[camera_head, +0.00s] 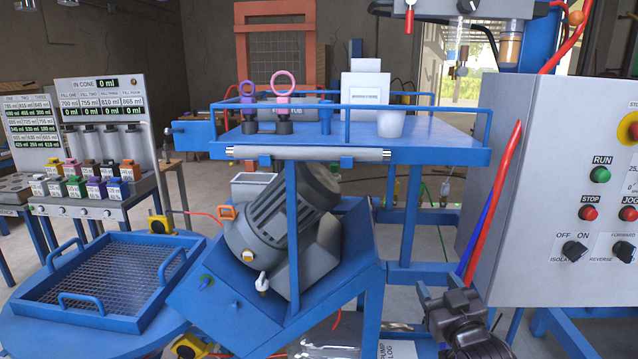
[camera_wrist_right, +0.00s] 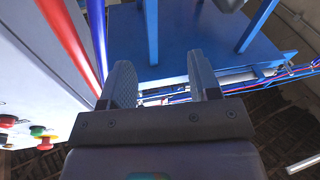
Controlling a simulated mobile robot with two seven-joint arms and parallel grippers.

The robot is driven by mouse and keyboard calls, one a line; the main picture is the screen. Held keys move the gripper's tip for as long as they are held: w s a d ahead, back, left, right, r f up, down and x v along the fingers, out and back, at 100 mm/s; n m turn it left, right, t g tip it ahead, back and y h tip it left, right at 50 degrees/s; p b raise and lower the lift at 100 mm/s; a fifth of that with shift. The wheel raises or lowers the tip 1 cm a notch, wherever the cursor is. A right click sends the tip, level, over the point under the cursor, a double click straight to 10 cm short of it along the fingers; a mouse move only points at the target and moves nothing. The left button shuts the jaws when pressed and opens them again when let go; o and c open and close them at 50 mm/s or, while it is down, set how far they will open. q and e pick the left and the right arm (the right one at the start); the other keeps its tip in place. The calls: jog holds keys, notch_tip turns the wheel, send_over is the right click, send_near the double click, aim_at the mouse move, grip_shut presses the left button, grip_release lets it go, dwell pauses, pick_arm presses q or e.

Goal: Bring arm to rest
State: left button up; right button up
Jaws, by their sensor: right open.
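My right gripper (camera_head: 436,298) is low in the head view, left of the grey control cabinet and below the blue shelf. I do not see my left gripper in either view.
The control cabinet (camera_head: 556,195) with red and blue hoses (camera_head: 497,200) stands close on the right. A blue shelf (camera_head: 440,140) holds a white container (camera_head: 365,97) and pink and purple ring-handled items. A grey motor (camera_head: 280,215) and mesh tray (camera_head: 110,275) are left.

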jog(key=s+d+f+m+g+h, duration=0.1)
jog(key=s+d+f+g, duration=0.1)
jog(key=s+f, duration=1.2)
jog(key=s+d+f+m+g+h, duration=0.1)
jog(key=s+f+g, duration=0.4)
jog(key=s+f, duration=0.9)
jog(key=shift+d+f+m+h, duration=0.15)
jog(key=shift+d+m+h, duration=0.15)
jog(key=shift+d, duration=0.6)
jog(key=shift+o, duration=0.2)
